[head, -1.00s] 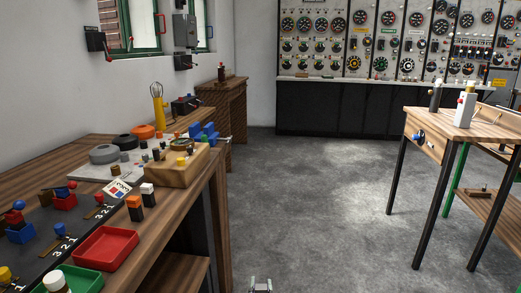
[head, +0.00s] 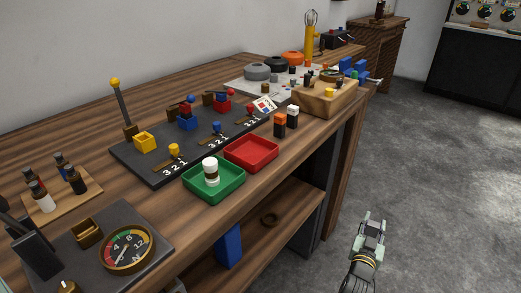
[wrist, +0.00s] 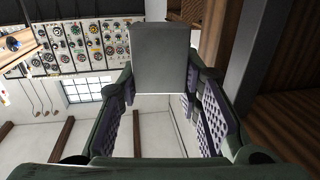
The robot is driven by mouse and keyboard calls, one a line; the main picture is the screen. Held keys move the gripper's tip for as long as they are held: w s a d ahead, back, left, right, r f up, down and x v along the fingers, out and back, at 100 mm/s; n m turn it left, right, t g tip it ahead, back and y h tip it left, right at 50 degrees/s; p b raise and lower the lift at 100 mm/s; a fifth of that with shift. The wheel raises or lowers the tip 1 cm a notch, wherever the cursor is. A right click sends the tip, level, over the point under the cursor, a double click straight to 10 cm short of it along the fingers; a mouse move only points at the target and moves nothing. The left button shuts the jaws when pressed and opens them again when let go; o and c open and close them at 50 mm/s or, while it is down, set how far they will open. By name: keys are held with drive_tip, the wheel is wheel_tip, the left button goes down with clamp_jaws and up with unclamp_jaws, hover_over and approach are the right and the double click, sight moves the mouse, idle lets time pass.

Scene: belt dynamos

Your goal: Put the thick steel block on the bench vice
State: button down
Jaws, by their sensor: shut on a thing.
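The thick steel block, a plain grey slab (wrist: 160,58), is between the fingers of my gripper (wrist: 162,90) in the wrist view. My gripper is shut on it. In the head view my gripper (head: 373,228) is low, over the floor to the right of the workbench, apart from the bench; the block is too small to make out clearly there. A blue device that looks like the bench vice (head: 352,68) sits at the far right end of the bench, partly hidden behind a wooden block of small parts.
The workbench (head: 75,88) holds a red tray (head: 252,153), a green tray (head: 213,181) with a white bottle, a dark lever board (head: 150,172) and a dial gauge (head: 127,250). A blue block (head: 229,245) stands on the lower shelf. The floor (head: 450,190) on the right is clear.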

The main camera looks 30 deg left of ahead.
drive_tip(key=w+a+r+n+y, duration=0.1)
drive_tip(key=a+r+y, duration=0.1)
drive_tip(key=r, duration=0.5)
drive_tip(key=w+a+r+n+y, duration=0.1)
drive_tip(key=a+r+n+y, duration=0.1)
drive_tip(key=r, duration=0.6)
drive_tip(key=s+a+r+n+g+y, duration=0.2)
drive_tip(key=s+a+r+n+y, duration=0.15)
drive_tip(key=r, duration=0.35)
drive_tip(key=s+a+r+n+g+y, duration=0.2)
drive_tip(key=s+a+r+y, duration=0.15)
drive_tip(key=r, duration=0.35)
drive_tip(key=s+a+r+n+g+y, duration=0.2)
drive_tip(key=s+r+g, duration=0.1)
drive_tip(key=s, duration=0.6)
drive_tip(key=s+a+r+n+g+y, duration=0.2)
drive_tip(key=s+a+r+n+g, duration=0.1)
drive_tip(key=s, duration=0.7)
drive_tip(key=s+a+r+n+g+y, duration=0.2)
drive_tip(key=s+g, duration=0.4)
drive_tip(key=s, duration=0.3)
wheel_tip(320, 180, up, 3)
drive_tip(key=shift+s+a+f+n+g+y, duration=0.1)
drive_tip(key=shift+s+a+n+g+y, duration=0.25)
drive_tip(key=shift+n, duration=0.4)
drive_tip(key=shift+w, duration=0.1)
